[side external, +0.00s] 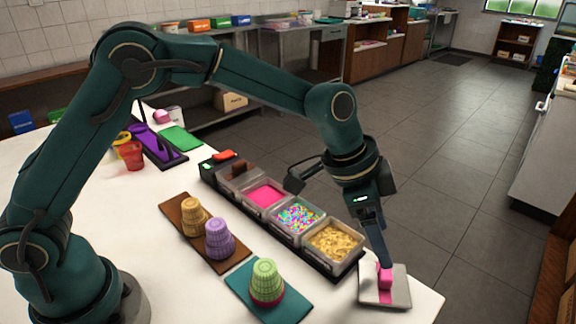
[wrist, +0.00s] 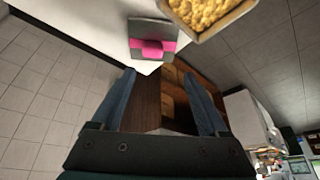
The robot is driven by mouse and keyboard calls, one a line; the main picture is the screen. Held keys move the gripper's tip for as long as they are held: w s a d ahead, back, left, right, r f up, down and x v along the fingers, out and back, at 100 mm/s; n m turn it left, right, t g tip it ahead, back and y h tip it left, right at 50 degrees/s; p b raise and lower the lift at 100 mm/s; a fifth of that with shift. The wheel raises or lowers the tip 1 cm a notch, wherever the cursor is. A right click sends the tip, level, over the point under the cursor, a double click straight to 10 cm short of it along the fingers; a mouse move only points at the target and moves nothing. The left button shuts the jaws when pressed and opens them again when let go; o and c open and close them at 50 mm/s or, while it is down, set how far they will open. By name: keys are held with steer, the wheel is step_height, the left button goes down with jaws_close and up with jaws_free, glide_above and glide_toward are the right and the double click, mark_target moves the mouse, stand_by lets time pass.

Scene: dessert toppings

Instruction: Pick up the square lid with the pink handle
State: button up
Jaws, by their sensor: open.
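The square grey lid (side external: 401,287) lies flat at the white table's near right corner in the side view. Its pink handle (side external: 385,276) stands on top at the middle. My gripper (side external: 381,262) points down at the handle and overlaps its top in this view; I cannot tell whether they touch. In the wrist view, the lid (wrist: 150,28) and pink handle (wrist: 153,49) show beyond the fingertips, slightly left of centre. My gripper (wrist: 159,73) is open there, with nothing between its fingers.
A dark rack of topping tubs, with crumbly yellow topping (side external: 335,241) nearest, stands left of the lid. Sprinkles (side external: 298,217) and pink topping (side external: 266,195) follow. Stacked cups stand on a brown board (side external: 187,213) and a teal board (side external: 288,306). The table edge is close to the lid.

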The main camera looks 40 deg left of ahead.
mark_target(386, 272)
steer(key=shift+s+d+f+g, duration=0.15)
steer(key=shift+s+d+f, duration=0.1)
steer(key=shift+f, duration=0.35)
steer(key=shift+s+d+f+g, duration=0.1)
steer(key=shift+s+f+g, duration=0.1)
steer(key=shift+f, duration=0.35)
steer(key=shift+x, duration=2.3)
jaws_close()
